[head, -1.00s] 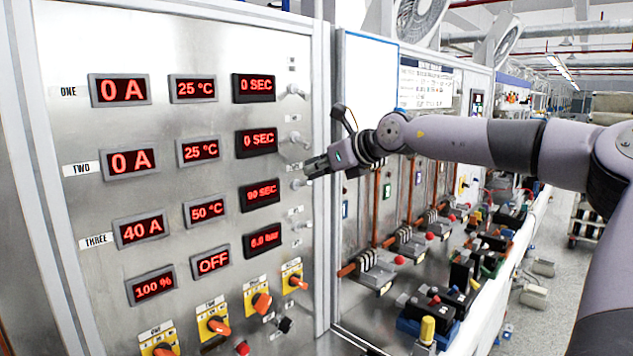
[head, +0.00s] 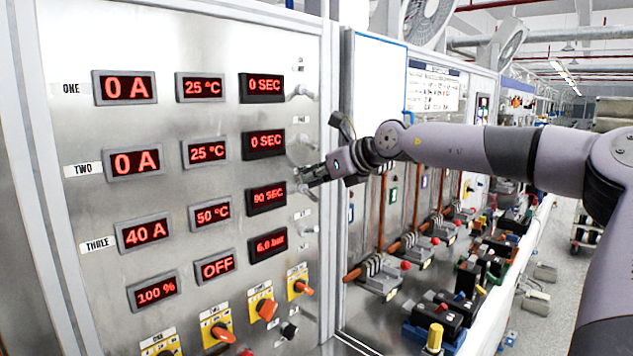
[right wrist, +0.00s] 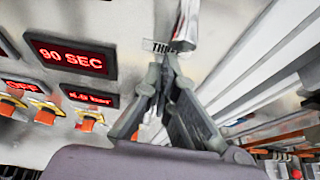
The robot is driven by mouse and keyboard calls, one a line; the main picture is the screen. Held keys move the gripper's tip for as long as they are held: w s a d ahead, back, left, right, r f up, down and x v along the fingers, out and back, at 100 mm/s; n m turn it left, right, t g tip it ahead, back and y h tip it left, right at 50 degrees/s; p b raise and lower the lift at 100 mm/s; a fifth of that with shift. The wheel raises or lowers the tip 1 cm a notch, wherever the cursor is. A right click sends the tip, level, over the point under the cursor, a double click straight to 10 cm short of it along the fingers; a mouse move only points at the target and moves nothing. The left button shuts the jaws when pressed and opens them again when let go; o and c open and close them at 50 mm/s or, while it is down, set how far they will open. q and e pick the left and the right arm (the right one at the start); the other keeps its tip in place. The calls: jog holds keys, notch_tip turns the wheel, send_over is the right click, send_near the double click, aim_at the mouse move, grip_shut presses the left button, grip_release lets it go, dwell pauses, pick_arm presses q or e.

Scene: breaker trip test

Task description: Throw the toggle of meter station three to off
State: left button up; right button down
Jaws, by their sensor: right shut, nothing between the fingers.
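The upright metal panel fills the left of the head view, with a column of silver toggles near its right edge. In the right wrist view the shut fingertips (right wrist: 168,62) lie just below a small label reading THREE (right wrist: 166,46) and a silver lever (right wrist: 187,22). I cannot tell whether they touch the lever. My left gripper is out of view.
The toggles of station one (head: 300,91) and station two (head: 300,140) are above. Orange rotary knobs on yellow plates (head: 216,327) line the panel's lower part. To the right, a bench with copper bars (head: 383,220) and clamps runs back.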

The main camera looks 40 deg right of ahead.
jog(key=shift+s+r, duration=0.1)
jog(key=shift+s, duration=0.1)
jog(key=b+v, duration=0.2)
jog(key=v, duration=0.5)
jog(key=shift+b, duration=0.4)
jog(key=shift+w, duration=0.15)
jog(key=shift+r, duration=0.15)
